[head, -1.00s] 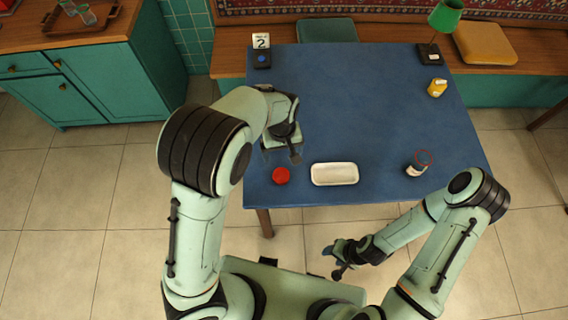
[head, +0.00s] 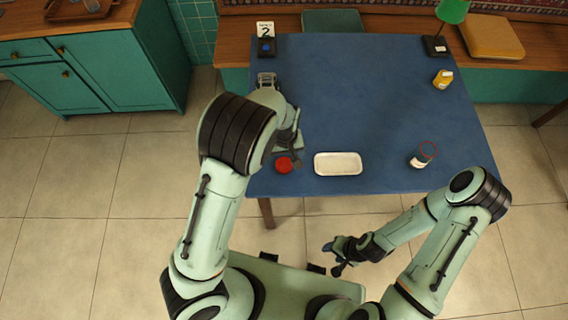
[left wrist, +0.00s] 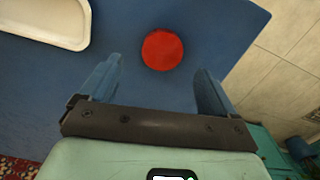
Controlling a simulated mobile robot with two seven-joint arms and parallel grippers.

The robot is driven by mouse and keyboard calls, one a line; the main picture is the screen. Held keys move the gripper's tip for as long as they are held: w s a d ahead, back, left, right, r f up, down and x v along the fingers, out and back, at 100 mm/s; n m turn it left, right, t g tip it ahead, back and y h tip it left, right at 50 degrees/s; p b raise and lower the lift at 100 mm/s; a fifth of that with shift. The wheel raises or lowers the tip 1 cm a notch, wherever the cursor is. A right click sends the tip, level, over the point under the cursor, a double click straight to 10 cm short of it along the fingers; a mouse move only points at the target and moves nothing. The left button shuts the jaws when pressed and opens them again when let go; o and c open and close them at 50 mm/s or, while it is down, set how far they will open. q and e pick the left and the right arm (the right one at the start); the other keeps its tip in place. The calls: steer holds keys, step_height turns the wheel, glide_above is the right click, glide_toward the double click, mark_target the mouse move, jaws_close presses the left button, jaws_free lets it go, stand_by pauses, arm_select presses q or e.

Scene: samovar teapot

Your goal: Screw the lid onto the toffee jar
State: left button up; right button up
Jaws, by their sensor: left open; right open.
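The red lid (head: 284,164) lies on the blue table near its front left edge. It also shows in the left wrist view (left wrist: 162,50), beyond and between my open fingers. My left gripper (left wrist: 157,90) is open and empty above the table, apart from the lid; in the head view it (head: 292,156) hangs close behind the lid. The toffee jar (head: 418,160), clear with a pale label and a red ring at its open-looking top, stands at the front right of the table. My right gripper (head: 333,258) is open and empty, low in front of the table.
A white tray (head: 338,174) lies between lid and jar; its corner shows in the left wrist view (left wrist: 45,40). The table's middle (head: 360,100) is clear.

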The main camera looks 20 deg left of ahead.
mark_target(284, 163)
arm_select(q)
step_height(284, 163, down, 5)
steer(key=shift+a+f, duration=0.1)
stand_by(0.4)
steer(key=c, duration=1.1)
